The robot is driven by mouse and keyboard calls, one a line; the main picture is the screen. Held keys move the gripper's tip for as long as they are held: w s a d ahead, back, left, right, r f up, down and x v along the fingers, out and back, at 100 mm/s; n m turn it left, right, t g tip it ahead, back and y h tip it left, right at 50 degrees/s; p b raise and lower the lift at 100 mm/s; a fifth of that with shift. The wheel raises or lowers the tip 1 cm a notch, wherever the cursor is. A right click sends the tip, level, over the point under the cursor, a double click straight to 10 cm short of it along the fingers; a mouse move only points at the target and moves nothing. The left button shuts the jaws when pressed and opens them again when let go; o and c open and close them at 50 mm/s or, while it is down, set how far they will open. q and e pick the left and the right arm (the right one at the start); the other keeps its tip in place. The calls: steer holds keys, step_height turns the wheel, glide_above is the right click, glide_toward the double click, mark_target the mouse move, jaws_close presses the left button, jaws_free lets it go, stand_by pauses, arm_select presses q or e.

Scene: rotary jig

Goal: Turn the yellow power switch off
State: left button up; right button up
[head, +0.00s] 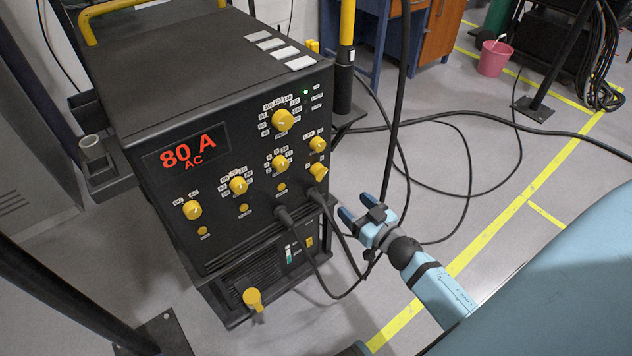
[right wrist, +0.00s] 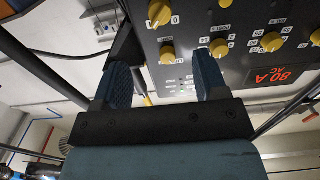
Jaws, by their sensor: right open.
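A black welding machine (head: 240,205) stands at the left with several yellow knobs on its front panel. A yellow bar-shaped switch knob (head: 318,171) sits low at the panel's right edge, set at a slant. It appears to be the power switch, and also shows in the upside-down right wrist view (right wrist: 160,12) beside a "0" mark. My right gripper (head: 354,205) is open and empty, right of and below this switch, apart from it, with fingers towards the machine. In the right wrist view the open fingers (right wrist: 168,84) point at the panel. My left gripper is out of view.
A red display (head: 188,152) reads 80 A AC. Black cables (head: 316,258) hang from the panel's lower edge, close to my right gripper, and others lie on the floor. A lower unit (head: 265,280) has a small yellow switch (head: 310,241).

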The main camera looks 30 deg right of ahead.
mark_target(323, 176)
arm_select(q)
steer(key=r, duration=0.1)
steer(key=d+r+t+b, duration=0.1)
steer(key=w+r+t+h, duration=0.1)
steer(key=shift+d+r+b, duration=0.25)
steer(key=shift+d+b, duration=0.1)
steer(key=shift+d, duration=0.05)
arm_select(e)
steer(key=w, duration=0.9)
steer(key=w+a, duration=0.1)
steer(key=w, duration=0.3)
steer(key=shift+w, duration=0.3)
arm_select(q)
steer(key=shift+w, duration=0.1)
arm_select(e)
steer(key=c, duration=0.9)
